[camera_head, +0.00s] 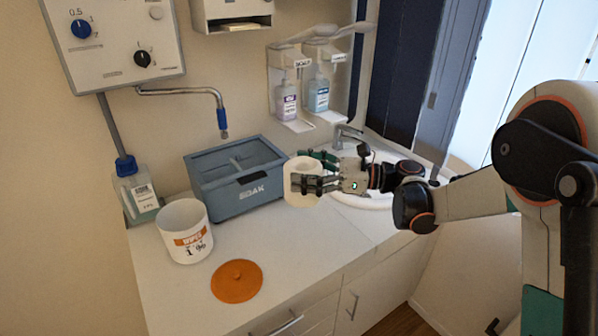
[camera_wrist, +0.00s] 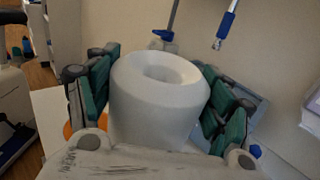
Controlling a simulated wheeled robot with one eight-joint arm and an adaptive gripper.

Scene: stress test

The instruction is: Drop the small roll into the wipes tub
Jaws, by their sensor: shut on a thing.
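The small roll (camera_head: 303,181) is white with a hollow centre. The wipes tub (camera_head: 186,232) is white with an orange label and stands upright and open on the counter at the left. Its inside is only partly visible. The orange lid (camera_head: 237,281) lies flat on the counter, apart from the tub.
The blue-grey soak box (camera_head: 238,175) stands behind the tub and roll. A clear bottle (camera_head: 136,192) with a blue cap stands behind the tub at left. A sink (camera_head: 365,195) with a tap is at right. The counter (camera_head: 300,245) is clear right of the lid.

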